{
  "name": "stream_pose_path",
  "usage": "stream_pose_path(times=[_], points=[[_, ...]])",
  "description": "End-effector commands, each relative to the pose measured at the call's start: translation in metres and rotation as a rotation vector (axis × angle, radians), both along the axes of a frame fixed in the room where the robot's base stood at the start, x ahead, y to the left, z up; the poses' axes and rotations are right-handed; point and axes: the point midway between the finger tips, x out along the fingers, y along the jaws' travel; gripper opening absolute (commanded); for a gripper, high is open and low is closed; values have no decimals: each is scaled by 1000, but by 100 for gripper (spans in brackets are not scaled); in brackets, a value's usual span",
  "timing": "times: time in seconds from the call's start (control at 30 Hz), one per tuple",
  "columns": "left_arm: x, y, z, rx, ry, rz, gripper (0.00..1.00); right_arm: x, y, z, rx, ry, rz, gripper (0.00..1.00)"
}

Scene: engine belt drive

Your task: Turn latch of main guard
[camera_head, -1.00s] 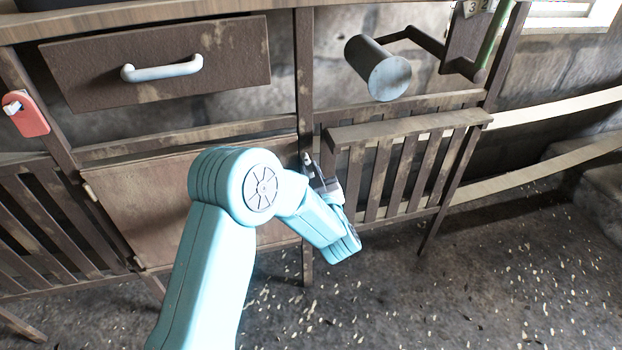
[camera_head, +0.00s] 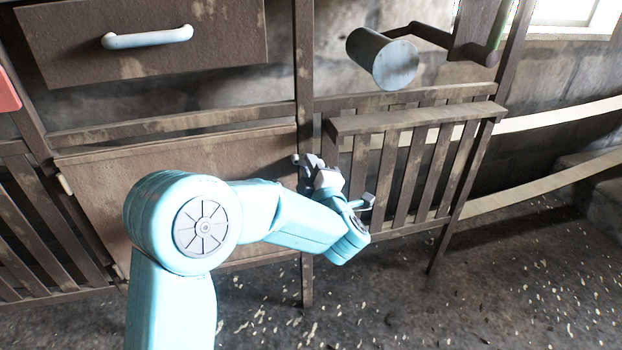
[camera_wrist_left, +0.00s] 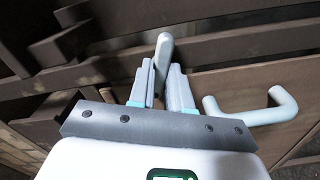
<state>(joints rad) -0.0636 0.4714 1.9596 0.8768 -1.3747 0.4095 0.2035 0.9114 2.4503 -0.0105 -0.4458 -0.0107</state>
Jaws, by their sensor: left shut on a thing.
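A pale grey latch lever (camera_wrist_left: 164,50) stands between the two fingers of my left gripper (camera_wrist_left: 162,68) in the left wrist view, and the fingers are shut on it. In the head view my left gripper (camera_head: 308,163) is at the dark post between the flat brown panel and the slatted guard (camera_head: 420,119). There the latch is largely hidden by the gripper. A pale bar handle (camera_wrist_left: 255,110) is to the right of the fingers in the wrist view, apart from them. My right gripper is not in view.
A grey cylinder (camera_head: 392,64) on a dark crank arm juts out above the slatted guard. A drawer with a pale handle (camera_head: 147,38) is at the upper left. The flat brown panel (camera_head: 110,190) is behind my left arm. The floor in front is open.

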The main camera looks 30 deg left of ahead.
Motion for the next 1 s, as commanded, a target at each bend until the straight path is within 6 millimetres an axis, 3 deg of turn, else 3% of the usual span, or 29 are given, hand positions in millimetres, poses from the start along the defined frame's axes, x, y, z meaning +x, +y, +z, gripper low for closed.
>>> stream_pose_path(times=[0.5,1.0], points=[[0,0,0,-214,-247,0,0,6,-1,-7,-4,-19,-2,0],[0,0,0,-253,-294,-1,0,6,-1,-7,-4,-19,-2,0]])
